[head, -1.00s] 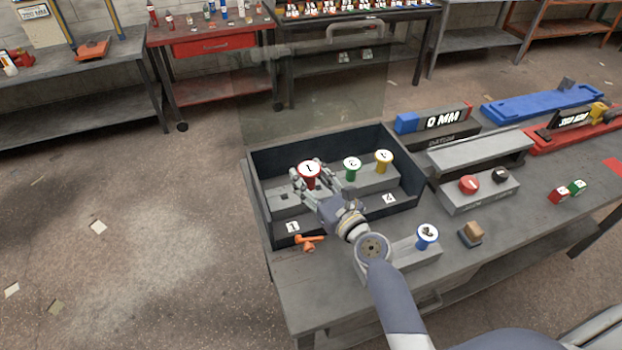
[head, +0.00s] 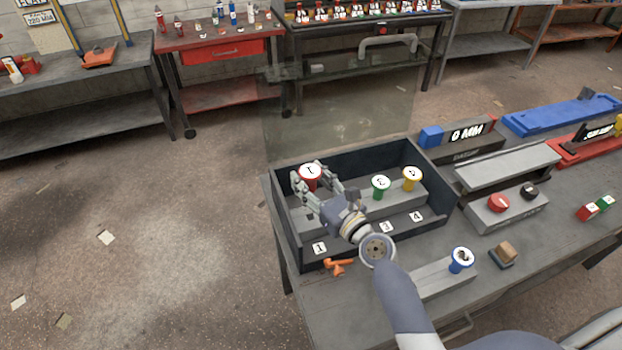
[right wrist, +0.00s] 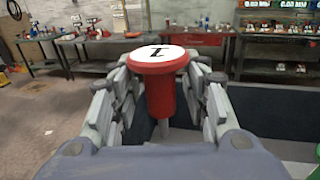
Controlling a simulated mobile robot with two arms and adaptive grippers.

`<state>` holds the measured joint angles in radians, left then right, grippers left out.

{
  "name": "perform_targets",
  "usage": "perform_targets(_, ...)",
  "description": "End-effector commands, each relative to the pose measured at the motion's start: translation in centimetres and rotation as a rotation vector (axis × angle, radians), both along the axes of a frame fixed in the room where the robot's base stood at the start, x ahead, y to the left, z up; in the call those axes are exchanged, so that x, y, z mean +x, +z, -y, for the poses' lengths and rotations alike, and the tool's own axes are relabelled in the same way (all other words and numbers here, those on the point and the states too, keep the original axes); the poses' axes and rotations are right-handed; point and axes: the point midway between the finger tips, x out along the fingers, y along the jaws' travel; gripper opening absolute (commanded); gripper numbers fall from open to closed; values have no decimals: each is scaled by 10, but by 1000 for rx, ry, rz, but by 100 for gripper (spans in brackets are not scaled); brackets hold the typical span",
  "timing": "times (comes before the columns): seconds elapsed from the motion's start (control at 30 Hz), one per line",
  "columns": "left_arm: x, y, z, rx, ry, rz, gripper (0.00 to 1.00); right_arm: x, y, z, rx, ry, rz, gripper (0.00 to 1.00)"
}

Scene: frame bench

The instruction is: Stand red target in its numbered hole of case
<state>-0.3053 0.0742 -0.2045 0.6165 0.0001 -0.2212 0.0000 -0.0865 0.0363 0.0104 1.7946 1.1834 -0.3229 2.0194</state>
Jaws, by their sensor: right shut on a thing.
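The red target (head: 311,182) is a red peg with a wide white cap marked 1. My right gripper (head: 318,184) is shut on it and holds it upright over the far left part of the case. The right wrist view shows the red target (right wrist: 166,90) between the fingers (right wrist: 163,95), with a narrower grey piece beneath. The dark case (head: 285,228) is open, with a clear lid raised behind. Its grey step (head: 400,203) bears the green target (head: 381,188) and yellow target (head: 411,180). Number plates (head: 319,247) stand in front. My left gripper is not in view.
The blue target (head: 460,262) stands in a grey block (head: 435,287) outside the case. An orange piece (head: 338,267) lies at the case's front.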

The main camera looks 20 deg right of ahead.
Motion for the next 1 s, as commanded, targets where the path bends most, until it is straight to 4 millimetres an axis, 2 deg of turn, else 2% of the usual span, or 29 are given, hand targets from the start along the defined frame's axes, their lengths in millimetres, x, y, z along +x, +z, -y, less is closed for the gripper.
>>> perform_targets(0.2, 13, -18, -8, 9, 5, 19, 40, 0, -21, 0, -1, 0, 0, 17)
perform_targets(0.53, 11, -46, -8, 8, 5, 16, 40, 0, -51, 0, -1, 0, 0, 17)
perform_targets(1.0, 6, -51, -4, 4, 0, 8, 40, 0, -56, 0, -1, -1, 0, 17)
